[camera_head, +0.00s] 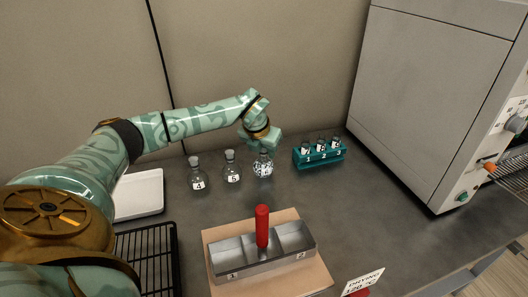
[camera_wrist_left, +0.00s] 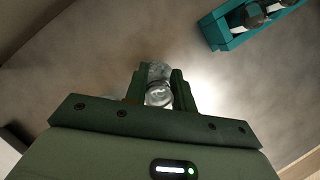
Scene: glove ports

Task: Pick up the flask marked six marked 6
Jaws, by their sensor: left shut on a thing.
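Three small glass flasks stand in a row on the grey bench in the head view: the flask marked 4 (camera_head: 198,178), the flask marked 5 (camera_head: 232,168), and a third flask (camera_head: 263,167) at the right end. The third one's label is too small and speckled to read surely; by its place it is flask 6. My left gripper (camera_head: 263,151) is over this flask from above, shut on its top. In the left wrist view the flask (camera_wrist_left: 158,94) sits between the two fingers (camera_wrist_left: 158,80). I cannot tell whether its base touches the bench. My right gripper is not in view.
A teal rack (camera_head: 320,155) with several vials stands right of the flasks. A white tray (camera_head: 138,195) and black wire rack (camera_head: 150,255) lie left; a large oven (camera_head: 430,90) stands right.

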